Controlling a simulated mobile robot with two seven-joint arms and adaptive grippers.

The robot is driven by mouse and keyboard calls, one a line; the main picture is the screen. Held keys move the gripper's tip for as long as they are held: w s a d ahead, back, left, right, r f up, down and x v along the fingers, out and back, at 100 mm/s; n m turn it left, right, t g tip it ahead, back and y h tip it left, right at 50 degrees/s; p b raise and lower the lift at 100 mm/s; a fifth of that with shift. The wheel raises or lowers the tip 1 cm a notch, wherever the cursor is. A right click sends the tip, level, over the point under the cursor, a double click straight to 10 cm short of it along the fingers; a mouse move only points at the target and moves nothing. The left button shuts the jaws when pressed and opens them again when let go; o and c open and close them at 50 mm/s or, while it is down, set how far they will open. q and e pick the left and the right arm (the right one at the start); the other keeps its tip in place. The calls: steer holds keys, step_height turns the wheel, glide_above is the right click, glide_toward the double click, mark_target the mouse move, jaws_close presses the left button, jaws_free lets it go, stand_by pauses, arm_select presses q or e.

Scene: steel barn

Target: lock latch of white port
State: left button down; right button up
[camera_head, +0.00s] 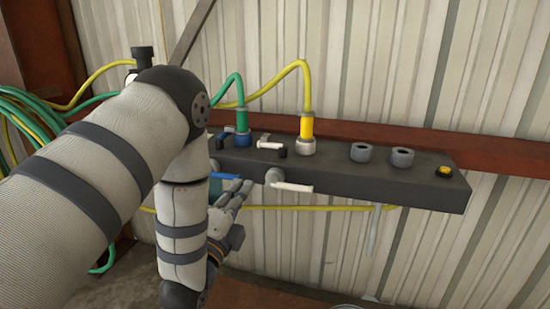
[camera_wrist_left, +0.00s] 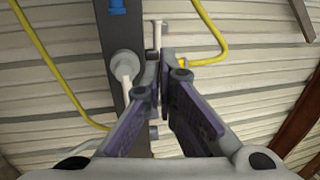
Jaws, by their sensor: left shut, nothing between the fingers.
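The white port (camera_head: 308,147) is on top of the dark wall-mounted box, with a yellow plug (camera_head: 307,125) standing in it. A white lever (camera_head: 291,187) sticks out from a round knob (camera_head: 273,176) on the box's front, below the white port. A smaller white-and-black lever (camera_head: 269,144) lies on top, left of the port. My left gripper (camera_head: 244,188) is shut and empty, just left of the front knob and in front of the box. In the left wrist view its fingertips (camera_wrist_left: 160,62) meet beside the box. My right gripper is out of view.
The dark box (camera_head: 425,185) runs along a red beam. Left of the white port, a green plug (camera_head: 242,120) stands in a blue port (camera_head: 243,139). Two empty grey sockets (camera_head: 361,152) and a yellow button (camera_head: 444,171) are to the right. My arm covers the box's left end.

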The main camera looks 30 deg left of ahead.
arm_select(q)
steer(key=shift+w+a, duration=0.1)
steer(key=shift+w, duration=0.05)
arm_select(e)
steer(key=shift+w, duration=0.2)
arm_select(q)
steer(key=b, duration=0.2)
glide_toward(266, 145)
steer(key=x, duration=0.5)
steer(key=shift+w+a, duration=0.15)
steer(key=shift+w, duration=0.25)
steer(key=shift+w+a+r, duration=0.1)
steer(key=shift+w+r, duration=0.05)
steer(key=shift+w, duration=0.4)
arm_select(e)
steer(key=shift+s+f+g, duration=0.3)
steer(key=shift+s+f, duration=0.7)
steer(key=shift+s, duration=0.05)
